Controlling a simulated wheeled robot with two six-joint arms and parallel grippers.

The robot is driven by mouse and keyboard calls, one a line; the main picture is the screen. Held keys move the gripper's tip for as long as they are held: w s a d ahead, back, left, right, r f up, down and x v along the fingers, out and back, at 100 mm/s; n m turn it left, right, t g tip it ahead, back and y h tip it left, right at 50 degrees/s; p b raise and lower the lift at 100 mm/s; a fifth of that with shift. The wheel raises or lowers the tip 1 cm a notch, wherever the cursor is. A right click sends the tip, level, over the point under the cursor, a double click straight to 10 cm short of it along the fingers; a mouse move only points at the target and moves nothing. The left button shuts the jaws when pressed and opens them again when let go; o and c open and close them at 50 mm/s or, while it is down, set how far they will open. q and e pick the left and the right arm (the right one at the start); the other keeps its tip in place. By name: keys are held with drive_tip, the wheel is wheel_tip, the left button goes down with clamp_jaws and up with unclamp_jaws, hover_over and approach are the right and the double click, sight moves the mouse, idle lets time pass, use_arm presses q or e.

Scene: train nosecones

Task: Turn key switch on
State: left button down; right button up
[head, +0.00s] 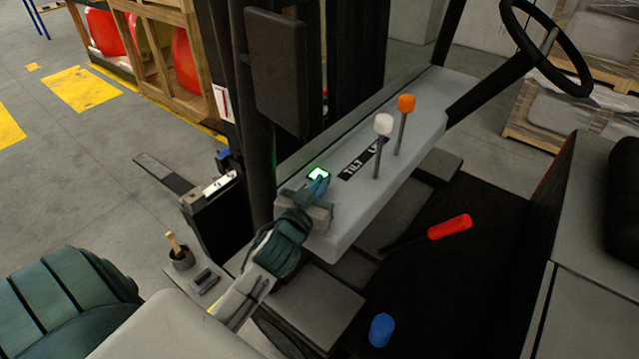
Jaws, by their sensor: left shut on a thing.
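My left gripper (312,197) reaches up to the near left end of the grey console (420,125) of a forklift. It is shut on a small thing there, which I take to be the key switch. The fingers and wrist hide most of it, so its turned position cannot be told. A small green-lit patch (318,174) shows on the console just beyond the fingertips. My right gripper is not in view.
A white-knobbed lever (383,125) and an orange-knobbed lever (406,104) rise from the console right of my gripper. A steering wheel (546,45) is at upper right. A red-handled lever (449,227) and a blue knob (382,330) are lower right.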

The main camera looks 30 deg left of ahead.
use_arm(q)
drive_tip(key=c, duration=1.6)
unclamp_jaws()
drive_tip(key=shift+s+d+f, duration=0.1)
drive_tip(key=shift+s, duration=0.2)
drive_tip(key=s+d+b, duration=0.1)
drive_tip(key=s+b, duration=0.2)
drive_tip(key=s, duration=0.7)
drive_tip(key=shift+d, duration=0.35)
